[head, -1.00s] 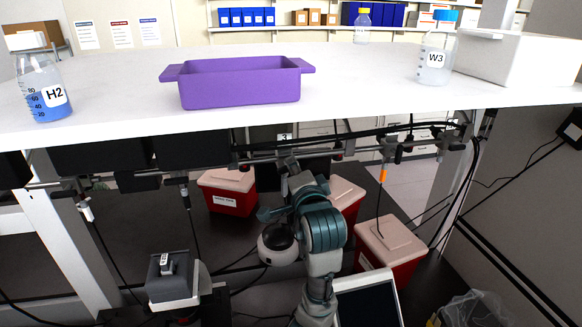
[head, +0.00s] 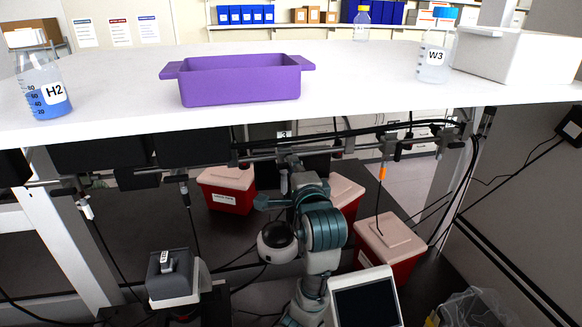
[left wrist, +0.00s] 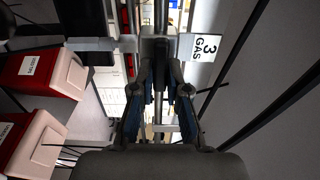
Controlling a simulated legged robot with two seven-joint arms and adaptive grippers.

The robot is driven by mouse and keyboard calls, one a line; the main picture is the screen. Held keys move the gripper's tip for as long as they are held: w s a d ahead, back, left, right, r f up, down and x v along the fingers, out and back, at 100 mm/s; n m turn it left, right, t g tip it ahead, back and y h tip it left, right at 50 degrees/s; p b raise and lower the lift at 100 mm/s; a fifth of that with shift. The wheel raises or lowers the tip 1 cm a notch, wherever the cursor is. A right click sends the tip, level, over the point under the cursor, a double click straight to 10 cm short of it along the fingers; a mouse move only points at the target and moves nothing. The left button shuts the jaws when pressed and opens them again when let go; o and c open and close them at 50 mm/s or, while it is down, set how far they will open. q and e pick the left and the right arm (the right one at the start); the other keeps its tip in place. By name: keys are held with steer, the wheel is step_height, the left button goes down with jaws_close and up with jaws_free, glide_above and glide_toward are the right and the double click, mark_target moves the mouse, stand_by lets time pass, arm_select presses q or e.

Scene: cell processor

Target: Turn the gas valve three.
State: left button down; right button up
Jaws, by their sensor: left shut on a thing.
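The gas valve three shows in the left wrist view as a dark grey body (left wrist: 154,48) on a pipe, with a white tag (left wrist: 207,47) reading "3 GAS" beside it. My left gripper (left wrist: 160,72) has its two fingers on either side of the valve's lower part and is shut on it. In the head view my left gripper (head: 292,168) is under the table at the pipe rail, and the valve is small and mostly hidden behind it. The handle's exact angle cannot be told. My right gripper is not in view.
The white table top (head: 360,100) hangs over my arm, carrying a purple tray (head: 240,88) and bottles. Red bins (head: 390,247) stand below and behind the arm. Cables and other fittings hang along the rail (head: 400,146). A grey device (head: 173,280) stands at lower left.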

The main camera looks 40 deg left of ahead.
arm_select(q)
steer(key=shift+w+d+f, duration=0.1)
steer(key=shift+w+f, duration=0.05)
steer(key=shift+f, duration=0.2)
steer(key=c, duration=1.2)
jaws_free()
steer(key=shift+o, duration=0.2)
steer(key=v, duration=1.2)
steer(key=shift+d, duration=0.25)
